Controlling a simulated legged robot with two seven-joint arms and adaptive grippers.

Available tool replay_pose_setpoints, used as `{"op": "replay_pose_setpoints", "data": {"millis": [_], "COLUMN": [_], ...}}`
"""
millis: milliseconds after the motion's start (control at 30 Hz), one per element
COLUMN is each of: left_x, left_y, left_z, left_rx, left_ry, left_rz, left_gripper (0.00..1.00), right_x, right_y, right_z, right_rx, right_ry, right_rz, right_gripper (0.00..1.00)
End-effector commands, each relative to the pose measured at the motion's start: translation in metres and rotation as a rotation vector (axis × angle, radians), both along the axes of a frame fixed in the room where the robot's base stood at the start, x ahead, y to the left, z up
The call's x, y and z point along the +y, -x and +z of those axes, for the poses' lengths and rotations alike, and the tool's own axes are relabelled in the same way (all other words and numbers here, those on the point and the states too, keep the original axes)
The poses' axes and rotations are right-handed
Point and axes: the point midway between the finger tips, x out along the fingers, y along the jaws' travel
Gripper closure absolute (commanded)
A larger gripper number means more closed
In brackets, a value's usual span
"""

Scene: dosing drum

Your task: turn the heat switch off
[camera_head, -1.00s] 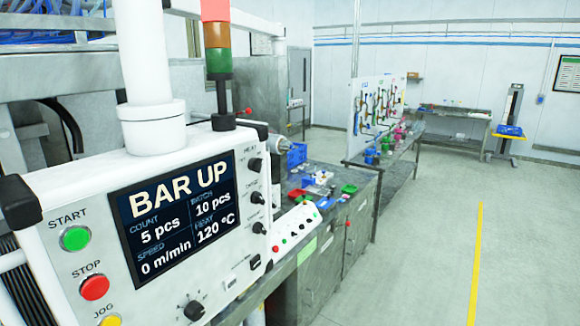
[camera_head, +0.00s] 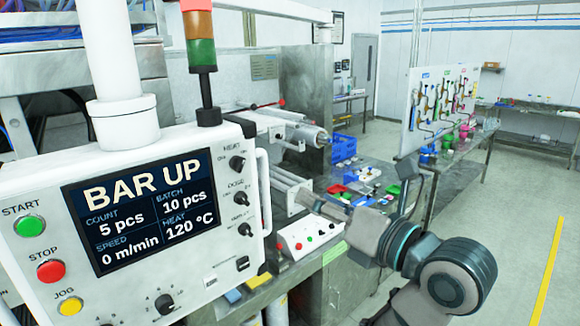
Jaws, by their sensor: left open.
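The white control panel (camera_head: 150,240) fills the left of the view, its screen (camera_head: 145,210) reading BAR UP and heat 120 °C. The heat switch (camera_head: 236,162) is a small black knob at the panel's upper right, under the HEAT label. Its exact pointing is too small to tell. Other black knobs sit below it. My right gripper is not in view.
A white handle (camera_head: 263,195) stands along the panel's right edge, between the switch and my gripper. A signal tower (camera_head: 201,55) rises behind the panel. A small button box (camera_head: 308,236) and blue bins (camera_head: 344,147) sit on the bench behind. Open floor lies at right.

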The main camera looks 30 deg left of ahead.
Motion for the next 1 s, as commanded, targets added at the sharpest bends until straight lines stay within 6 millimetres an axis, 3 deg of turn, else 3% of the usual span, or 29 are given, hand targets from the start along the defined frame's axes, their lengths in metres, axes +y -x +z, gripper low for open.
{"op": "replay_pose_setpoints", "data": {"millis": [100,200,500,667,900,1000], "left_x": [0.023,0.04,0.069,0.093,0.143,0.159], "left_y": [-0.004,-0.012,-0.041,-0.054,-0.066,-0.068], "left_z": [-0.001,-0.002,0.005,0.008,0.005,0.003], "left_rx": [-0.001,0.001,0.004,0.001,0.001,0.0], "left_ry": [0.016,0.017,-0.009,-0.018,-0.004,0.004], "left_rz": [0.003,0.005,0.003,0.006,0.005,0.006], "left_gripper": [0.44,0.44,0.44,0.44,0.44,0.44], "right_x": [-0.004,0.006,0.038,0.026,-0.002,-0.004], "right_y": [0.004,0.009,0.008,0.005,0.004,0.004], "right_z": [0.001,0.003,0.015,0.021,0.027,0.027], "right_rx": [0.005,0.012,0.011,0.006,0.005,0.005], "right_ry": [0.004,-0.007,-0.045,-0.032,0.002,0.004], "right_rz": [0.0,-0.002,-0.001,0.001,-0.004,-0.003], "right_gripper": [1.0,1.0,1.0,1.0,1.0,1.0]}}
